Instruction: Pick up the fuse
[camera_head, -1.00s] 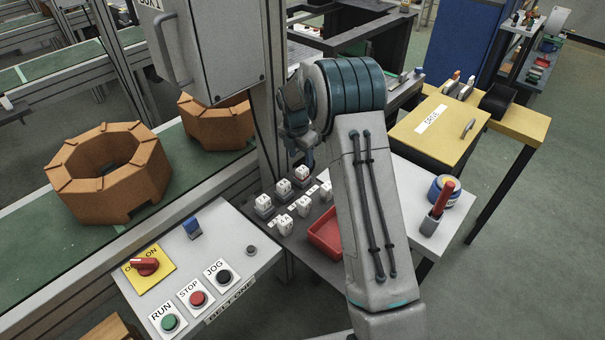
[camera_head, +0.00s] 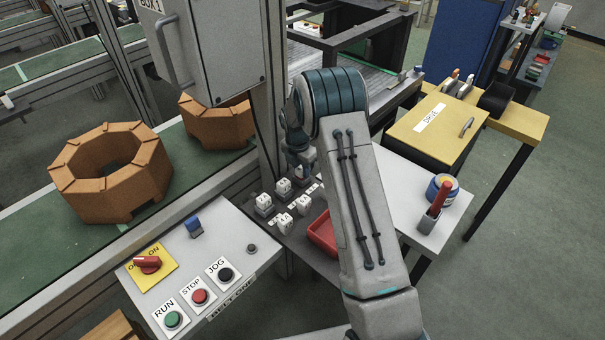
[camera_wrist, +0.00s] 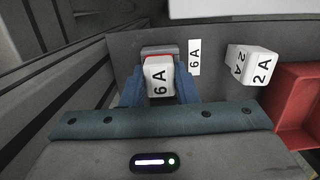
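In the wrist view a white fuse block marked 6A (camera_wrist: 158,79) sits upright at a grey holder, beside a flat 6A label (camera_wrist: 195,57). My gripper (camera_wrist: 160,84) has one blue finger on each side of this block. The fingers look spread, and I cannot tell whether they touch it. A white block marked 2A (camera_wrist: 252,65) stands to the right, apart from the fingers. In the head view my gripper (camera_head: 302,172) is low over the back of the fuse panel. Several white fuse blocks (camera_head: 283,187) show there, and my arm hides part of the panel.
A red tray (camera_head: 323,233) lies right of the fuses and also shows in the wrist view (camera_wrist: 298,105). A grey post and cabinet (camera_head: 205,45) rise close to my gripper's left. A control panel (camera_head: 230,245) is in front. A white table (camera_head: 448,212) holds a tape roll.

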